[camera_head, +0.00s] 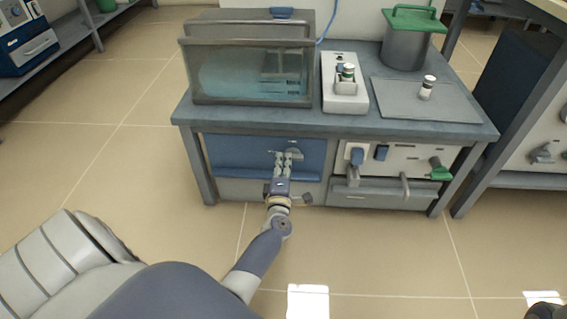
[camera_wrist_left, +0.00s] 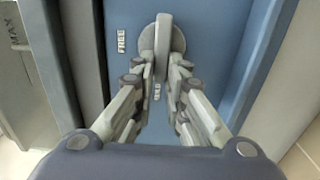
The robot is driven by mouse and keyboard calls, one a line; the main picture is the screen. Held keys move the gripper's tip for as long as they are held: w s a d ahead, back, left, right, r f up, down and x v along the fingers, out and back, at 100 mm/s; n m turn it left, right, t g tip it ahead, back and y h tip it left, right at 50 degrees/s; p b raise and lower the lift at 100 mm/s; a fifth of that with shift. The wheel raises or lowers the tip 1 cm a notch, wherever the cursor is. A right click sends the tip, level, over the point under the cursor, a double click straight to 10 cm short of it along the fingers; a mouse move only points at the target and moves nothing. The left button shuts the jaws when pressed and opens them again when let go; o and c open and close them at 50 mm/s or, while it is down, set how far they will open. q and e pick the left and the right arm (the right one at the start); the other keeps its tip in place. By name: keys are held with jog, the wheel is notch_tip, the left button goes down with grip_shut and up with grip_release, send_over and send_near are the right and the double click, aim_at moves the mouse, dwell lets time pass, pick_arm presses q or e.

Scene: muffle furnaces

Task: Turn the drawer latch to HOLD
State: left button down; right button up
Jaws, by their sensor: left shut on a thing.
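The drawer latch is a grey round knob with a raised bar (camera_wrist_left: 163,45) on a blue front panel (camera_wrist_left: 205,20). In the left wrist view the bar stands nearly upright. A FREE label (camera_wrist_left: 121,42) is left of the knob. Another label (camera_wrist_left: 157,91) below the bar is partly hidden between my fingers and cannot be read fully. My left gripper (camera_wrist_left: 160,72) is shut on the lower end of the bar, one finger on each side. In the head view my left gripper (camera_head: 284,158) reaches the blue drawer front (camera_head: 235,155), covering part of the latch (camera_head: 296,154).
A glass-walled box (camera_head: 245,75), a small white holder (camera_head: 345,95), a grey plate (camera_head: 440,108) and a green-lidded pot (camera_head: 405,45) stand on the bench (camera_head: 255,119). Right of the drawer are a white control panel (camera_head: 400,158) and projecting handles. The floor in front is clear.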

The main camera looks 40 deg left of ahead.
pick_arm(q)
jog(key=c, duration=1.6)
grip_release()
jog(key=shift+s, duration=0.1)
jog(key=v, duration=1.2)
